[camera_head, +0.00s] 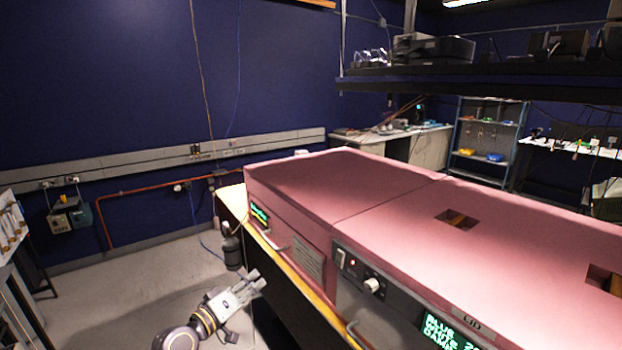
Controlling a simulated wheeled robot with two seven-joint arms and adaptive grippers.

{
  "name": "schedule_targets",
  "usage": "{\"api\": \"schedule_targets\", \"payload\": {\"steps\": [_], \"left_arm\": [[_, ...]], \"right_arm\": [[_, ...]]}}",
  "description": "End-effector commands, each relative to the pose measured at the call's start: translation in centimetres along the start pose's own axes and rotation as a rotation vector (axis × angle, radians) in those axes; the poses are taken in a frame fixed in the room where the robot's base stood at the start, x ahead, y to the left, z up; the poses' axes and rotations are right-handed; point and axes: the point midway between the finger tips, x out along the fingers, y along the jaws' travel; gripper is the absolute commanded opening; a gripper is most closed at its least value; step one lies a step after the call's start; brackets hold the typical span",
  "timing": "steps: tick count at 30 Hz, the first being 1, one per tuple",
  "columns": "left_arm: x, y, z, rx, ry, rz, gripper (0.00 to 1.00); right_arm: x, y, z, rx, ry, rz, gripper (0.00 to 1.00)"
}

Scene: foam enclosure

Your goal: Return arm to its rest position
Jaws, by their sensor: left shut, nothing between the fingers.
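My left gripper (252,282) shows at the lower middle of the head view, on the end of my left arm. It is shut and empty. It is over the floor, just left of the front edge of the bench and apart from the pink foam enclosure (345,190). The enclosure is a long pink box with a lid in two parts and square openings in its top. My right gripper is not in view.
The enclosure stands on a wood-edged bench (262,238). Its front has a control panel with a knob (372,285) and a green-lettered display (449,332). Free grey floor (130,290) lies to the left. A dark shelf (470,78) hangs above, at the right.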

Motion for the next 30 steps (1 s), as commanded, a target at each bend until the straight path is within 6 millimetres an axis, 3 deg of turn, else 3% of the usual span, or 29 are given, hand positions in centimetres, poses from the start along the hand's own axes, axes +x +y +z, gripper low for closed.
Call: {"api": "schedule_targets", "payload": {"steps": [3,14,21,30], "left_arm": [[0.4,-5.8,0.8,0.096,0.005,-0.107,0.0],[-1.2,-21.4,5.2,0.349,-0.057,-0.387,0.0],[-4.5,-30.8,10.1,0.482,-0.161,-0.544,0.0],[-10.6,-40.4,18.0,0.606,-0.338,-0.696,0.0]], "right_arm": [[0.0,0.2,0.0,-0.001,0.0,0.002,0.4],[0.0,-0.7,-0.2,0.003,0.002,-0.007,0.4],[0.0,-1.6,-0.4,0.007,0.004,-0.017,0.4],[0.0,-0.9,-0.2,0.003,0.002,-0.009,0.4]]}}
